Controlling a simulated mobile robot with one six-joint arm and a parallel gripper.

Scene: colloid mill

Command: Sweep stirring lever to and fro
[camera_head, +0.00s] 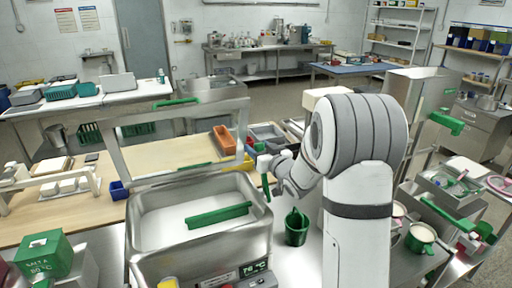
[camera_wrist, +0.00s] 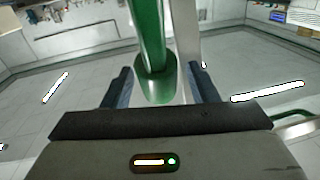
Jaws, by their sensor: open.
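A green lever (camera_head: 265,185) stands by the right rim of the steel vat (camera_head: 146,232), beside my gripper (camera_head: 266,165); I take it to be the stirring lever. In the wrist view, a green rod with a thick rounded end (camera_wrist: 155,88) lies between the two dark fingers of my gripper (camera_wrist: 161,85). The fingers are open, with a gap visible on the rod's left side; I cannot tell whether either finger touches it. A green bar (camera_head: 220,215) lies across the pale inside of the vat. The lever's lower connection is not clear.
A metal frame (camera_head: 118,160) with a green-topped crossbar rises behind the vat. A green cup (camera_head: 297,228) stands right of the vat. A green box (camera_head: 44,255) is at the front left. Orange (camera_head: 224,139) and blue bins sit on the wooden bench behind.

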